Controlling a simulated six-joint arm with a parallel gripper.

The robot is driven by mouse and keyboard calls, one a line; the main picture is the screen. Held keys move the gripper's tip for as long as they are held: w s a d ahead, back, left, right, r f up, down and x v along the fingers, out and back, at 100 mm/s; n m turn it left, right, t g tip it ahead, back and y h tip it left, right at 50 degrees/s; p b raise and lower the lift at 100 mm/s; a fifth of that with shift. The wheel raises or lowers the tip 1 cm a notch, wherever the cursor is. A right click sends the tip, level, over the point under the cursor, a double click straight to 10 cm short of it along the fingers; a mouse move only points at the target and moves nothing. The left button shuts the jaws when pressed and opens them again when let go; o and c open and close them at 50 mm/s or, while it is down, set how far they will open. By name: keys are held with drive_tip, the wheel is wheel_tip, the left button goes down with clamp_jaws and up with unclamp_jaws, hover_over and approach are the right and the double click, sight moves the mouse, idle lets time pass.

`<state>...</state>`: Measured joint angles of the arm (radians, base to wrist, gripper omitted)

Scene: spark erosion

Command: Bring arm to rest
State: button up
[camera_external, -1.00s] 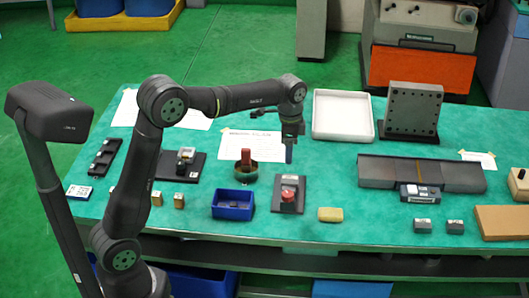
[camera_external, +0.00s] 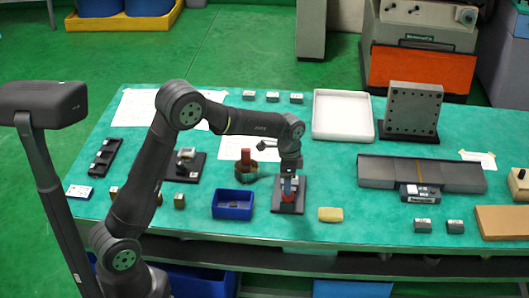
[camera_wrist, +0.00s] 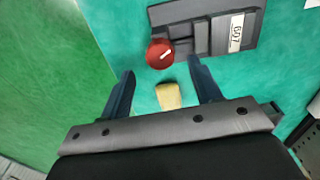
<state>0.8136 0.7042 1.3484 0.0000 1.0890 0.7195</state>
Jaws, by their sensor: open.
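My gripper (camera_external: 289,186) is above the dark plate with the red knob, near the front middle of the table. In the wrist view my gripper (camera_wrist: 162,85) has its two blue fingers spread wide apart with nothing between them touching either finger. The red knob (camera_wrist: 159,54) with a white mark lies just beyond the fingertips, on the dark grey plate (camera_wrist: 222,40) labelled 607. In the external view the plate (camera_external: 290,208) shows, and my fingers partly hide the knob. A yellow block (camera_wrist: 169,96) lies on the table below, seen between the fingers.
A blue bin (camera_external: 233,212) stands just left of the plate, and a round container with a red-brown handle (camera_external: 246,160) behind it. The yellow block (camera_external: 330,214) lies to the right. A white tray (camera_external: 343,113) and an upright drilled plate (camera_external: 411,110) stand at the back.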

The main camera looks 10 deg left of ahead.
drive_tip(key=shift+f, duration=2.35)
drive_tip(key=shift+r, duration=0.15)
wheel_tip(320, 180, up, 17)
wheel_tip(320, 180, down, 18)
drive_tip(key=shift+r, duration=0.2)
drive_tip(key=shift+r+n, duration=0.2)
drive_tip(key=shift+n, duration=0.6)
drive_tip(key=n, duration=1.1)
drive_tip(key=shift+s+n, duration=0.1)
drive_tip(key=shift+n, duration=0.2)
drive_tip(key=n, duration=0.4)
